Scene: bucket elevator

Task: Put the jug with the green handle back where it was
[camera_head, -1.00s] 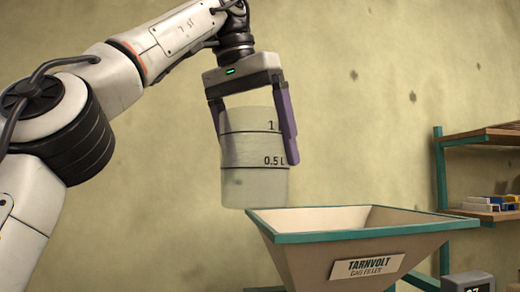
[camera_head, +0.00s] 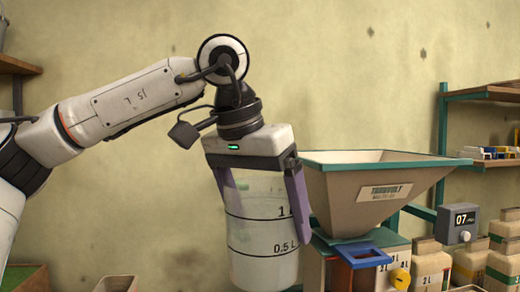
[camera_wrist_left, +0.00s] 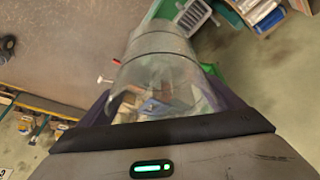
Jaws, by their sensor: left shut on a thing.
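A clear, see-through jug (camera_head: 262,215) with black lines marked 1 and 0.5 L is held between the purple fingers of my left gripper (camera_head: 264,228). It hangs nearly upright, left of the hopper and in front of the wall. No handle shows on it in the head view. In the left wrist view the jug (camera_wrist_left: 160,65) lies between the fingers, with its open mouth toward the camera. Something green (camera_wrist_left: 210,75) shows beside it there; I cannot tell whether it is the jug's handle. My right gripper is not in view.
A beige hopper (camera_head: 385,190) with a teal rim stands close right of the jug. A grey display (camera_head: 458,224) reading 07 and several paper sacks (camera_head: 428,264) are further right. Shelves (camera_head: 485,92) are at the right, and a green-edged tray (camera_head: 22,277) is low at the left.

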